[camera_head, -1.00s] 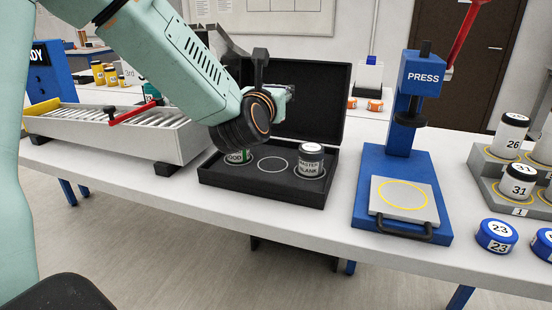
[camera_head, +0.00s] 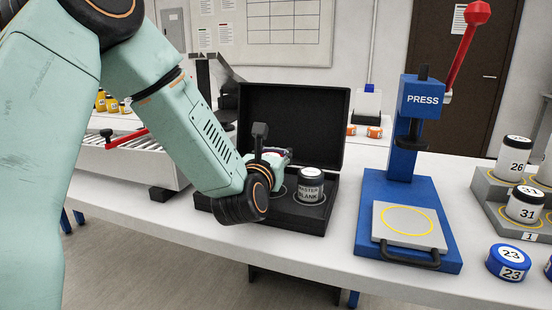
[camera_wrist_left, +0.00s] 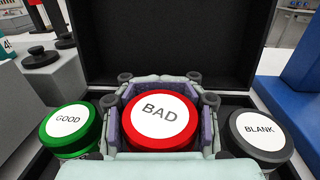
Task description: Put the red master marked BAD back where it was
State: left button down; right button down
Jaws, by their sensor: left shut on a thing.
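The red master marked BAD (camera_wrist_left: 160,121) shows in the left wrist view, between the fingers of my left gripper (camera_wrist_left: 160,115), which is shut on it. It is over the middle of the black case (camera_head: 325,216), between the green GOOD master (camera_wrist_left: 68,130) and the dark BLANK master (camera_wrist_left: 258,136). In the head view my left gripper (camera_head: 275,158) is low over the case, and the arm hides most of the red master and the green one. The BLANK master (camera_head: 309,187) stands upright at the case's right. I cannot tell whether the red master touches the case floor.
The case's open lid (camera_head: 292,125) stands behind the gripper. A blue press (camera_head: 408,190) with a red lever is to the right. Blue caps (camera_head: 508,262) and a grey rack (camera_head: 490,198) of jars are farther right. A roller conveyor (camera_head: 120,165) is at the left.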

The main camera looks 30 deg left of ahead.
pick_arm(q)
jog(key=shift+w+a+f, duration=0.15)
jog(key=shift+w+f, duration=0.05)
jog(key=shift+f, duration=0.4)
jog(key=shift+w+a+f, duration=0.2)
jog(key=shift+w+f, duration=0.05)
jog(key=shift+w, duration=0.2)
jog(key=shift+s+d+r+b, duration=0.15)
jog(key=shift+s+d+b, duration=0.15)
jog(key=shift+s, duration=0.2)
jog(key=shift+w+a+f+b, duration=0.3)
jog(key=shift+w+f, duration=0.1)
jog(key=shift+f, duration=0.2)
jog(key=shift+d, duration=0.1)
jog(key=shift+s, duration=0.15)
jog(key=c, duration=1.5)
grip_release()
jog(key=shift+s+d+r, duration=0.1)
jog(key=shift+s+r, duration=0.05)
jog(key=o, duration=0.4)
jog(key=shift+w, duration=0.2)
jog(key=o, duration=0.4)
jog(key=shift+s, duration=0.15)
